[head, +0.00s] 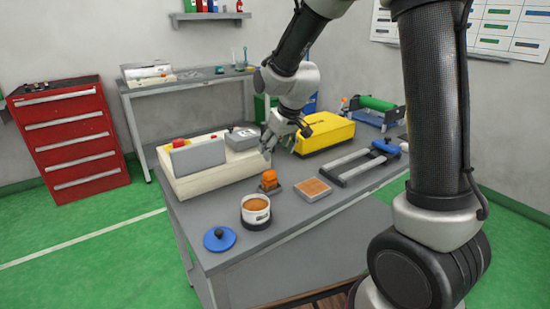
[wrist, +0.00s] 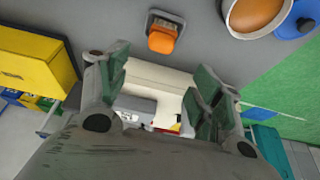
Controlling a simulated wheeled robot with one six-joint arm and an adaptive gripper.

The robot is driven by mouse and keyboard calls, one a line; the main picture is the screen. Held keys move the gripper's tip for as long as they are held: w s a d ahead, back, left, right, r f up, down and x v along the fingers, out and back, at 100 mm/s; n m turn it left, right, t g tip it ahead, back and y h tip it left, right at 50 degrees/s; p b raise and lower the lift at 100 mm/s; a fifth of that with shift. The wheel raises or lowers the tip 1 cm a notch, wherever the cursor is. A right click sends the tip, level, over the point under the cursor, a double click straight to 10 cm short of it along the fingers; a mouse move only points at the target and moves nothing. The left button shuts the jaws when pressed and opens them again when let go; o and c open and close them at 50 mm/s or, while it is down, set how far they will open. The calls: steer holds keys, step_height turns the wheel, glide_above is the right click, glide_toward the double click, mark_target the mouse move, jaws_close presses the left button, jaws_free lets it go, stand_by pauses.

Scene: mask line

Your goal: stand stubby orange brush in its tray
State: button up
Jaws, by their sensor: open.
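The stubby orange brush (head: 269,179) stands upright on the grey bench, with a dark part at its foot. It also shows in the wrist view (wrist: 162,40), beyond my fingertips. A shallow square tray (head: 313,188) with a light rim and an orange-brown floor lies just right of the brush; I take it as the brush's tray. It is not visible in the wrist view. My gripper (head: 281,147) is open and empty, above and behind the brush, apart from it. Both fingers also show in the wrist view (wrist: 158,85).
A white pot (head: 255,204) with orange-brown contents and a blue lid (head: 219,239) are at the bench's front left. A cream machine (head: 212,172) stands behind, a yellow case (head: 325,134) behind right.

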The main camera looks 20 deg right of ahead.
steer(key=s+d+r+m, duration=0.2)
steer(key=s+d+r, duration=0.6)
steer(key=s+r, duration=0.45)
steer(key=s+d, duration=0.2)
steer(key=s, duration=0.6)
steer(key=s+d+m+h, duration=0.1)
steer(key=s+d, duration=0.2)
steer(key=s, duration=0.6)
steer(key=shift+s+d+r+m, duration=0.2)
steer(key=shift+s+d+m, duration=0.05)
steer(key=shift+m, duration=0.05)
